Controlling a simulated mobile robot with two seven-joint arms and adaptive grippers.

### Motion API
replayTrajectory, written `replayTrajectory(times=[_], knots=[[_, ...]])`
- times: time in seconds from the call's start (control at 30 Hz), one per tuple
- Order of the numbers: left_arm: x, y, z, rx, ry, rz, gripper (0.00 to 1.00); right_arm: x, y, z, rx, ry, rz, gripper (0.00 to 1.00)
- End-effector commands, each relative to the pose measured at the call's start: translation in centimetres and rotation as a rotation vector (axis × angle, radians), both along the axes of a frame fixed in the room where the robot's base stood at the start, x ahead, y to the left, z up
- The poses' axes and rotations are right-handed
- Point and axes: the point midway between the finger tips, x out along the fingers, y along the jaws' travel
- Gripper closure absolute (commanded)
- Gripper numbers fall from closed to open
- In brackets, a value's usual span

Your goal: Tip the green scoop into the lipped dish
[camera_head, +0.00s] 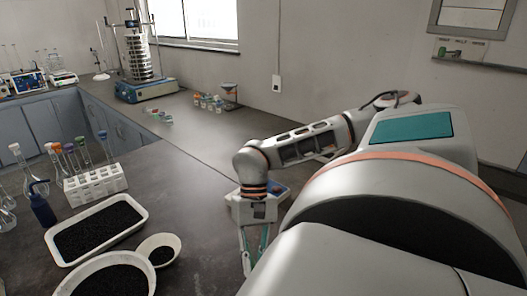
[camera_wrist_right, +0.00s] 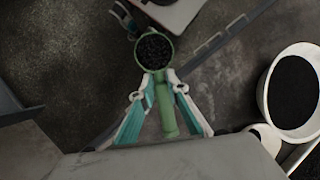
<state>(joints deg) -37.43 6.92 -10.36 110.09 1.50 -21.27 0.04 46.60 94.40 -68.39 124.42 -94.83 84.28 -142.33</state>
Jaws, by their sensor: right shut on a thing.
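The green scoop (camera_wrist_right: 167,112) shows in the right wrist view, with its round cup full of dark granules. My right gripper (camera_wrist_right: 160,82) is shut on its handle; in the head view the gripper (camera_head: 250,262) points down at the right of the dishes. The scoop cannot be made out clearly in the head view. A small white round dish (camera_head: 175,240) and a larger white round bowl (camera_head: 62,290), both with black granules, stand left of my gripper. I cannot tell which is the lipped dish. A white bowl wall (camera_wrist_right: 266,88) shows at the right of the wrist view, apart from the scoop.
A white rectangular tray (camera_head: 58,258) of black granules, a tube rack (camera_head: 95,187) and a blue bottle (camera_head: 42,207) stand at the left. The sieve shaker (camera_head: 146,90) stands farther back. The dark bench (camera_head: 185,180) is clear in the middle.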

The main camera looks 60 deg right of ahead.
Motion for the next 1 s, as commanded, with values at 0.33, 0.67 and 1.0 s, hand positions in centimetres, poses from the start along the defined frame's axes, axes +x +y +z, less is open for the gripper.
replayTrajectory(times=[0.33,0.67,1.0], knots=[[-0.2,0.2,-0.1,0.003,0.007,0.005,0.60,3.2,-0.3,0.0,-0.001,0.005,-0.033,1.00],[-0.3,0.5,-0.2,0.007,0.011,0.008,0.60,6.2,-0.7,0.0,-0.004,0.008,-0.063,1.00],[-0.3,0.6,-0.3,0.008,0.013,0.008,0.60,9.2,-1.0,0.0,-0.005,0.013,-0.094,1.00]])
